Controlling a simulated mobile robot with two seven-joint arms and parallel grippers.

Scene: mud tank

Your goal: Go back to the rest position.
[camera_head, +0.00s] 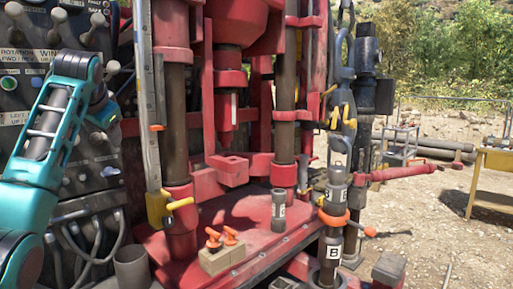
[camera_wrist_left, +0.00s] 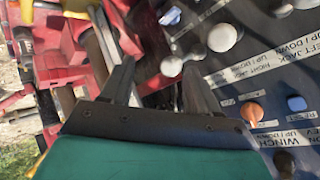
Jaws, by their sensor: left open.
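My left arm, teal and black, comes in from the left in the head view. It is bent in front of the control panel (camera_head: 35,100). My left gripper (camera_head: 108,112) is small and partly hidden there, beside the panel's levers. In the left wrist view the left gripper (camera_wrist_left: 158,78) has its two dark fingers apart, with nothing held between them. The panel (camera_wrist_left: 245,65), with its knobs and labels, fills the right of that view behind the fingers. My right gripper is not in view.
The red drilling rig (camera_head: 235,170) stands right of the arm. A yellow-handled clamp (camera_head: 167,207) hangs on a pole. Orange-handled parts sit on a tan block (camera_head: 221,258) on the red deck. A dark cylinder marked B (camera_head: 331,252) stands at its edge. Open gravel lies right.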

